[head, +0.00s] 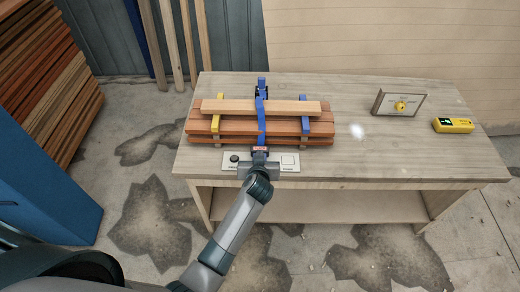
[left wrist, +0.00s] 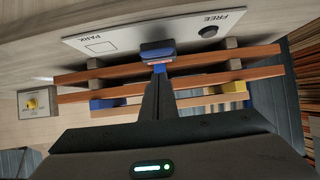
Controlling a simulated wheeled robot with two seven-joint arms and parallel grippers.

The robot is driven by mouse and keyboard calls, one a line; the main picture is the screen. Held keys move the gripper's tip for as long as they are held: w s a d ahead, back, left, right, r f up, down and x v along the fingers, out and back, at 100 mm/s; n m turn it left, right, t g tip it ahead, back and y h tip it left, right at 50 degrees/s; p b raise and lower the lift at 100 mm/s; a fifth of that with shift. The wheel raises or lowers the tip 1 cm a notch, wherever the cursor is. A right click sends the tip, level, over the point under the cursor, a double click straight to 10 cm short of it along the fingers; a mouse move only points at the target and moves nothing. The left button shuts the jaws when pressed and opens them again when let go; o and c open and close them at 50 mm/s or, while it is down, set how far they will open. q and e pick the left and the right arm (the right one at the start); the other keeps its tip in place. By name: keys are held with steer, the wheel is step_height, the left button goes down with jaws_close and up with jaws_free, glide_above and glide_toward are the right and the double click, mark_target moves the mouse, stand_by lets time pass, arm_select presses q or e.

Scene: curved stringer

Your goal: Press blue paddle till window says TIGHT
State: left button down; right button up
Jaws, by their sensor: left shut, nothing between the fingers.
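A stack of reddish boards with a paler board on top (head: 205,125) lies on the workbench (head: 350,150). A blue strap (head: 261,122) crosses its middle, with a blue buckle part (head: 261,88) at the far end. At the near end, the left wrist view shows a blue paddle-like part (left wrist: 158,50) beside a small red-and-white window (left wrist: 158,63); its wording is too small to read. My left gripper (head: 260,154) is shut and empty, its fingertips (left wrist: 158,75) right at this near end. I cannot tell whether they touch it. My right gripper is out of view.
A white plate (head: 290,168) at the front edge has a black disc and an empty square, marked FREE and PARK in the wrist view. Yellow (head: 218,112) and blue (head: 305,122) bands flank the strap. A framed panel (head: 410,105) and yellow device (head: 453,126) stand right.

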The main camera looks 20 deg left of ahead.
arm_select(q)
steer(key=shift+s+f, duration=0.25)
steer(key=shift+f, duration=0.35)
steer(key=shift+s+f+b, duration=0.3)
steer(key=shift+b, duration=0.3)
steer(key=shift+f, duration=0.2)
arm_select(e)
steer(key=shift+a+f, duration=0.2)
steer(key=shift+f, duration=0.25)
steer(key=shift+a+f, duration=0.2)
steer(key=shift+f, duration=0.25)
arm_select(q)
steer(key=shift+d, duration=0.1)
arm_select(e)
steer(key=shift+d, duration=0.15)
